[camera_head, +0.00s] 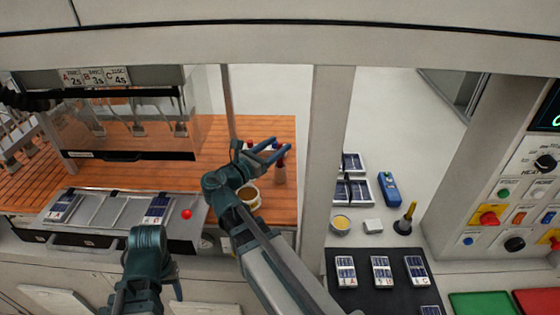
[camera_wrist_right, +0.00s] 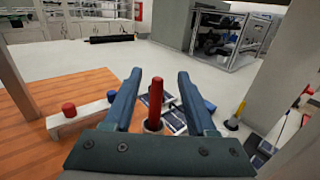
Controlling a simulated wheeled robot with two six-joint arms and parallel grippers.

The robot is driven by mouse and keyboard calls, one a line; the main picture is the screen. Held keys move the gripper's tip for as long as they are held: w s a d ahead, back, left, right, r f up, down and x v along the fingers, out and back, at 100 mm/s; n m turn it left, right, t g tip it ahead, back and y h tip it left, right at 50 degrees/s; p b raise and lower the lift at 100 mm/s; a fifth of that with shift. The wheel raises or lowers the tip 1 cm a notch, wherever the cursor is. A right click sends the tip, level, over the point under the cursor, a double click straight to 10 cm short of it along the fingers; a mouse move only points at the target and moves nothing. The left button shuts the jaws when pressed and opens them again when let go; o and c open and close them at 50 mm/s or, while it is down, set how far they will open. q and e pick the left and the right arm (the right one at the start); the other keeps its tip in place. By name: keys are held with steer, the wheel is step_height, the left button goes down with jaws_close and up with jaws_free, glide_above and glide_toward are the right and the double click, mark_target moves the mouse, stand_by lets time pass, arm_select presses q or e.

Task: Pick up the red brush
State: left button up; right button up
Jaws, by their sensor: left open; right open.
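The red brush (camera_wrist_right: 156,95) stands upright with its red handle up, between the spread fingers of my right gripper (camera_wrist_right: 158,88) in the right wrist view. A pale collar shows at its foot. In the head view the brush (camera_head: 280,162) shows beside the fingertips of my right gripper (camera_head: 271,150), over the wooden bench. That gripper is open, and I cannot tell whether a finger touches the handle. My left gripper (camera_head: 142,295) is open, low at the bottom left of the head view, far from the brush and partly cut off.
A pale holder (camera_wrist_right: 88,118) with a red knob (camera_wrist_right: 69,109) and a blue knob (camera_wrist_right: 112,95) stands left of the brush. A cup (camera_head: 248,196) sits below my right wrist. A post (camera_head: 328,140) rises to the right. Solar panels (camera_head: 352,163) and a blue meter (camera_head: 389,188) lie beyond it.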

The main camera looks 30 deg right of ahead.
steer(key=x, duration=0.5)
steer(key=shift+w+f, duration=0.15)
steer(key=shift+c, duration=0.4)
jaws_close()
